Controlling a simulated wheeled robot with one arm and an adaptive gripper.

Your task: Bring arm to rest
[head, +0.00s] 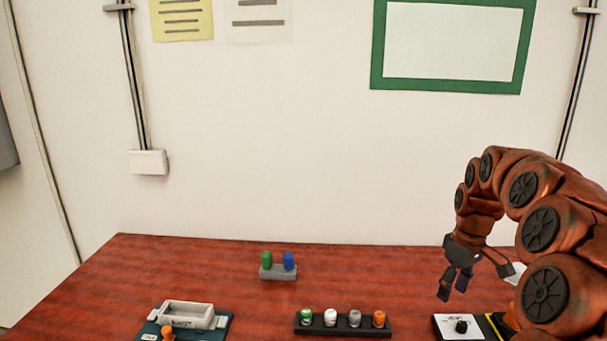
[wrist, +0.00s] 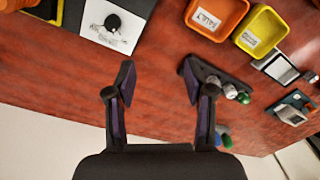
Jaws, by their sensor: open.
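My gripper (head: 457,281) hangs at the right of the head view, above the red-brown table (head: 200,270), with its fingers pointing down. In the wrist view my gripper (wrist: 153,75) has its two fingers spread well apart, with only bare table between them. It is open and empty. My arm curves up and over from the right edge of the head view.
A black rack (head: 343,330) holds several coloured pegs. A grey block (head: 278,272) holds green and blue pegs. A teal device (head: 215,325) stands front left. A white panel with a black knob (head: 461,326) is below my gripper. Orange (wrist: 214,18) and yellow (wrist: 260,32) bins show.

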